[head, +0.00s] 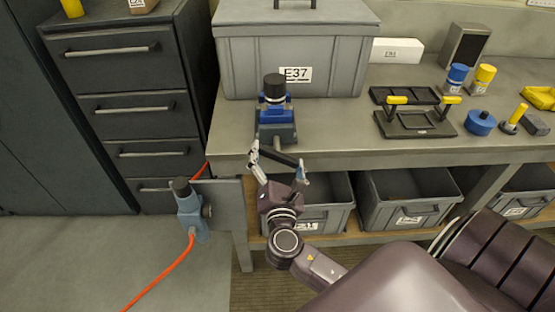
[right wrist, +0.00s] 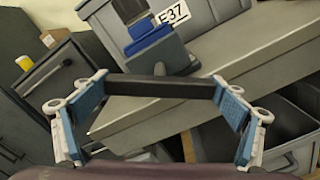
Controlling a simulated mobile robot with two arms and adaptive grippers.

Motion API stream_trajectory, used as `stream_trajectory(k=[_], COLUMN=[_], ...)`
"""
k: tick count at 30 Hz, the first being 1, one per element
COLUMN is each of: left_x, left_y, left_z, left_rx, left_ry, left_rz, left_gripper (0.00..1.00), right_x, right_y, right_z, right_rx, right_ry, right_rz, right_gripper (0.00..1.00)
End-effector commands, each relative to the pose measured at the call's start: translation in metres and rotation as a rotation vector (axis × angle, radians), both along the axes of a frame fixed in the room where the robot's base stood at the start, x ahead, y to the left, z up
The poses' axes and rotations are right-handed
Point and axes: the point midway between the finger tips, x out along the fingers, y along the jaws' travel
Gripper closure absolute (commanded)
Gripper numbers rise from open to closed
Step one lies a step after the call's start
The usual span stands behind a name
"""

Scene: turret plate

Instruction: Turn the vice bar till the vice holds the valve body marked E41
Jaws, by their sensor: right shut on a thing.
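The vice (head: 276,133) stands at the front edge of the workbench, with a grey front and blue parts behind; it also shows in the right wrist view (right wrist: 163,54). A part with a black round top (head: 274,84) stands upright at the vice jaws, probably the valve body; I cannot read E41 on it or tell how tightly it sits. The dark vice bar (head: 279,159) lies across the vice's front, and in the right wrist view (right wrist: 160,88) it spans between my fingers. My right gripper (head: 278,170) is shut on the bar, one finger at each end. My left gripper is out of view.
A grey crate marked E37 (head: 294,62) stands behind the vice. A black stand with yellow handles (head: 415,118) and blue and yellow parts are to the right. Grey bins (head: 408,199) sit below the bench. A grey-blue fitting with an orange hose (head: 191,208) is at left.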

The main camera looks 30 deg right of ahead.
Motion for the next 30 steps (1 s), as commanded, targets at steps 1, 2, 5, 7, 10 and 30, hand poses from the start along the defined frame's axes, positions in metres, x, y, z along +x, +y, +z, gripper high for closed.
stream_trajectory(k=[1, 2, 5, 7, 10, 30], left_x=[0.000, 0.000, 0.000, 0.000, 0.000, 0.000], left_y=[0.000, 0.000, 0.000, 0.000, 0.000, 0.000], left_z=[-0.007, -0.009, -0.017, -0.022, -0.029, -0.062], left_rx=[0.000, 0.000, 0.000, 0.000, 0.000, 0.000], left_ry=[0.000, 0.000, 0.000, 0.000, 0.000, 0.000], left_rz=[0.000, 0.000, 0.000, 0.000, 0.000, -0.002], left_gripper=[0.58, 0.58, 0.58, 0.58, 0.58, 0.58], right_x=[-0.002, -0.002, -0.002, -0.002, -0.002, -0.002], right_y=[0.003, 0.003, 0.004, 0.004, 0.004, 0.005], right_z=[-0.007, -0.007, -0.008, -0.008, -0.009, -0.008], right_rx=[0.047, 0.071, 0.154, 0.211, 0.293, 0.689], right_ry=[-0.019, -0.034, -0.082, -0.117, -0.165, -0.403], right_rz=[0.003, 0.003, 0.004, 0.004, 0.004, 0.000], right_gripper=[0.34, 0.34, 0.34, 0.34, 0.34, 0.34])
